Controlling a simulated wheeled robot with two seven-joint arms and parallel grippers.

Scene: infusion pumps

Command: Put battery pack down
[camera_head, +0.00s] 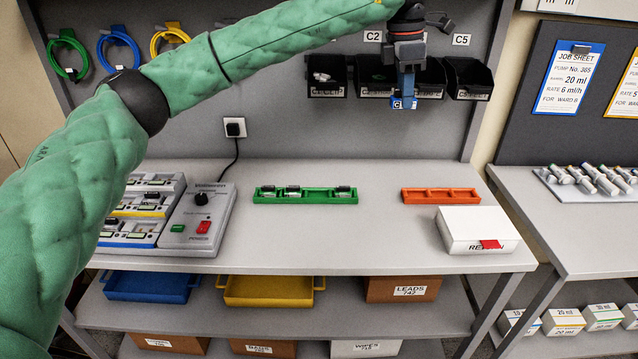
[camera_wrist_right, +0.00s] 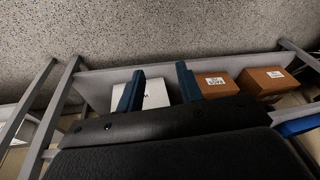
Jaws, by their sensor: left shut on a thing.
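My left gripper (camera_head: 404,104) hangs fingers-down in front of the dark bins, above the bench and above the orange tray. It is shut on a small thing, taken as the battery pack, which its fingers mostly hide. The green tray (camera_head: 325,199) lies on the bench with a few dark-topped battery packs (camera_head: 292,191) in it and a gap between them. The orange tray (camera_head: 440,196) to its right looks empty. My right gripper (camera_wrist_right: 160,88) shows in the right wrist view, open, its two blue fingers apart with nothing seen between them; it is not visible in the head view.
A charger unit (camera_head: 205,215) with a dial and red switch stands at the left of the bench, beside a rack (camera_head: 145,205). A white box (camera_head: 476,231) with a red tab sits at the bench's right front.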

